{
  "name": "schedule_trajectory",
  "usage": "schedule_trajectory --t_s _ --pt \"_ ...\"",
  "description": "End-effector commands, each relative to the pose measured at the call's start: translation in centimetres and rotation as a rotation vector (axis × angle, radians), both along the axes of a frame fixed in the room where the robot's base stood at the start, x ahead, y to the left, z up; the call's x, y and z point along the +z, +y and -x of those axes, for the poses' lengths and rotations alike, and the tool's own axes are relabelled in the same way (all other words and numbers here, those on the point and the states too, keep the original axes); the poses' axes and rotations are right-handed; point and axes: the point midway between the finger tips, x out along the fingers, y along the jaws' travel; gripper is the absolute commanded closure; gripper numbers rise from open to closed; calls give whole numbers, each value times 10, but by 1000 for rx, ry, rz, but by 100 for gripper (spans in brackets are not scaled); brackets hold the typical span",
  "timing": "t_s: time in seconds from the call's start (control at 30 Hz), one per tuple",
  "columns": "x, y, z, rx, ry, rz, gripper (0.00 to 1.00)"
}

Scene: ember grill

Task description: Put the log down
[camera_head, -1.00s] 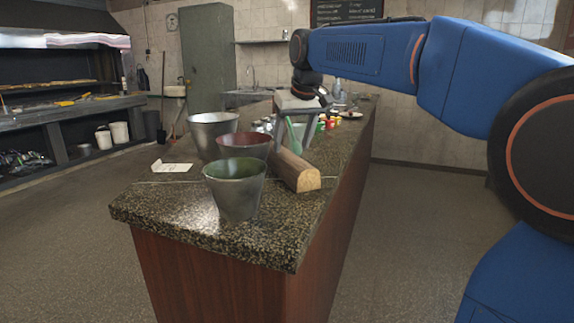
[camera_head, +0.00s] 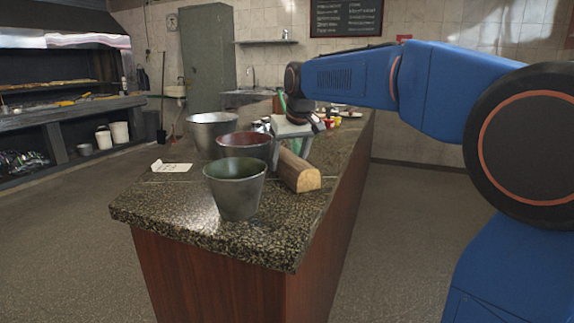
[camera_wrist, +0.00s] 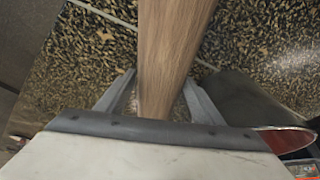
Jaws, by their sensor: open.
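The log (camera_head: 299,172) is a split piece of wood with a pale cut end. It lies on the speckled stone counter (camera_head: 274,247), to the right of the buckets. My gripper (camera_head: 290,150) is over the log's far part. In the wrist view the log (camera_wrist: 170,50) runs up the middle, and the open fingers of my gripper (camera_wrist: 158,98) stand on either side of it, with gaps beside the wood. Whether the fingertips touch the counter is hard to tell.
A green-lined bucket (camera_head: 237,192), a red-lined bucket (camera_head: 244,146) and a plain metal bucket (camera_head: 210,133) stand left of the log. A white paper slip (camera_head: 171,166) lies near the left edge. The counter's near corner is clear.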

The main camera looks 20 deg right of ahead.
Motion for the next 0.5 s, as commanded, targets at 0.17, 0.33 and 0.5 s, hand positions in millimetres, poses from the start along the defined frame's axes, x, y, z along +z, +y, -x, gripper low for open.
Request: schedule_trajectory --t_s 0.17,0.33,0.5 --pt "0 0 0 0 0 0 39" --pt "-2 0 0 0 1 0 39" --pt "-4 0 0 0 1 0 39"
